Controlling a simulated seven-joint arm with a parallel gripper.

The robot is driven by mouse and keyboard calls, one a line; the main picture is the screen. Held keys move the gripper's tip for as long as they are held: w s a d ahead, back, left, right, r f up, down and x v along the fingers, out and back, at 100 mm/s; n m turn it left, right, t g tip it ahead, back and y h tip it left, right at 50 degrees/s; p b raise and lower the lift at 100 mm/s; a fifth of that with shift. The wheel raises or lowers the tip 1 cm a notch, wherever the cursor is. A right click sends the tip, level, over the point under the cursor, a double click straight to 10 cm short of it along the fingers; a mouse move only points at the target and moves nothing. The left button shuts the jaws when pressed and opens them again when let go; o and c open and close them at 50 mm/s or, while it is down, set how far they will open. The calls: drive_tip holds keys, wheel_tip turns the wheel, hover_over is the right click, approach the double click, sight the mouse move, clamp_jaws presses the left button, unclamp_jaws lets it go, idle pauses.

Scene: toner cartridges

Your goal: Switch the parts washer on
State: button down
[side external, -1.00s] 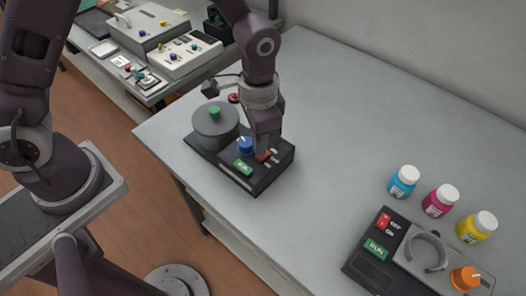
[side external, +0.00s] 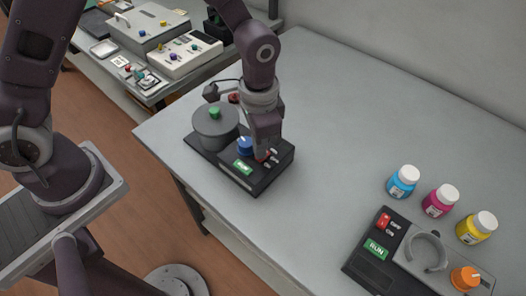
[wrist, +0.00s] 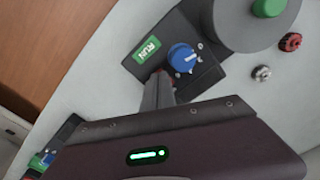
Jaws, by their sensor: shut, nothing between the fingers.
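A black device with a grey lidded pot stands near the table's left corner; I take it to be the parts washer (side external: 228,176), though no name shows. It has a blue knob (side external: 245,146), a green RUN panel (side external: 243,167) and a red switch (side external: 262,157) mostly hidden by my fingers. My gripper (side external: 262,154) is shut and empty, pointing down at the switch. In the wrist view, the shut fingers (wrist: 158,88) reach the device's edge beside the blue knob (wrist: 183,57), and the RUN panel (wrist: 146,49) is bright green. I cannot tell the switch's position.
A second device (side external: 375,262) with a red switch and an orange knob (side external: 466,278) stands at the lower right. Blue (side external: 402,182), magenta (side external: 440,201) and yellow (side external: 477,228) bottles stand behind it. The table's middle is clear. A red knob (wrist: 290,42) lies beside the pot.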

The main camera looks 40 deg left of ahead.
drive_tip(key=shift+f, duration=0.45)
drive_tip(key=shift+r, duration=3.5)
drive_tip(key=s+a+r+n+t, duration=0.1)
drive_tip(key=s+a+r, duration=0.15)
drive_tip(key=r, duration=0.25)
drive_tip(key=s+a+r+n+t, duration=0.1)
drive_tip(key=a+r, duration=0.3)
drive_tip(key=r, duration=0.2)
drive_tip(key=s+a+r+n+t, duration=0.1)
drive_tip(key=s+a+r+n, duration=0.1)
drive_tip(key=s, duration=0.4)
drive_tip(key=s+a+r+n+t, duration=0.2)
drive_tip(key=s+a+r, duration=0.1)
drive_tip(key=s, duration=0.4)
drive_tip(key=shift+s+a+r+t, duration=0.25)
drive_tip(key=shift+a+r+t, duration=0.05)
drive_tip(key=shift+a, duration=0.4)
drive_tip(key=c, duration=2.1)
unclamp_jaws()
